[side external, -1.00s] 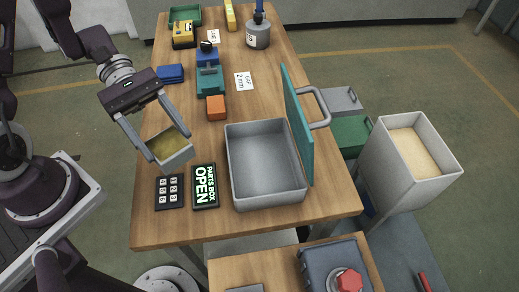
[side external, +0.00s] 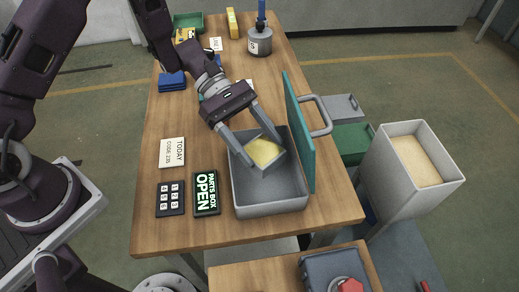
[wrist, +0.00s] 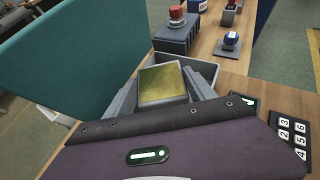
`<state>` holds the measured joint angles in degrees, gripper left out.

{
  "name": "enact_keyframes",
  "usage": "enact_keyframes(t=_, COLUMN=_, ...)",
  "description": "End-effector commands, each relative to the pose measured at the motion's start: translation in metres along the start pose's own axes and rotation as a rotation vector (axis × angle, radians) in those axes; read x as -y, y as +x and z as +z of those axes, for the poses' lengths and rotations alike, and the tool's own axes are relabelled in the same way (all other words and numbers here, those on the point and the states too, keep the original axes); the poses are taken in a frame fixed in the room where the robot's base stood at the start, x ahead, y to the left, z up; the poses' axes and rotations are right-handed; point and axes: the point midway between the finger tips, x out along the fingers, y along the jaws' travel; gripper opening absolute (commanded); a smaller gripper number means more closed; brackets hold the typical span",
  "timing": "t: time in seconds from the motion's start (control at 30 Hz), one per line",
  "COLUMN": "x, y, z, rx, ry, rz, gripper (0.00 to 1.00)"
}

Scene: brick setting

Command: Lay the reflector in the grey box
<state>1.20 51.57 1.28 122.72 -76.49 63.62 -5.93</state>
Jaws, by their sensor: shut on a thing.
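The reflector (side external: 264,152) is a small grey block with a gold-yellow face. My gripper (side external: 252,150) is shut on it and holds it tilted over the grey box, its fingers on either side. The grey box (side external: 270,209) stands open on the table with its teal lid (side external: 301,130) raised on the right side. Its inside looks empty where it shows; the reflector and fingers hide part of it. In the wrist view the reflector (wrist: 163,83) sits between the fingers, with the box wall (wrist: 203,66) behind it.
Left of the box lie a sign reading "PARTS BOX OPEN" (side external: 206,193), a keypad (side external: 170,198) and a card reading "TODAY CODE 235" (side external: 172,152). A tall bin (side external: 408,170) is at the right.

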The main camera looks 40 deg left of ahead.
Motion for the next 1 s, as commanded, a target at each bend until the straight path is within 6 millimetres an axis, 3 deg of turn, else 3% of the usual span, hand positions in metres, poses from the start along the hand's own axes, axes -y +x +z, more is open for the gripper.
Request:
enact_keyframes(t=0.17, x=-0.002, y=0.015, z=-0.023, rx=0.001, ry=-0.001, rz=-0.003, gripper=0.12)
enact_keyframes(t=0.87, x=-0.003, y=0.021, z=-0.035, rx=0.000, ry=0.001, rz=0.000, gripper=0.12)
enact_keyframes(t=0.9, x=-0.003, y=0.021, z=-0.035, rx=-0.001, ry=0.000, rz=0.000, gripper=0.65)
enact_keyframes(t=1.0, x=-0.003, y=0.021, z=-0.035, rx=-0.001, ry=0.000, rz=0.000, gripper=0.85)
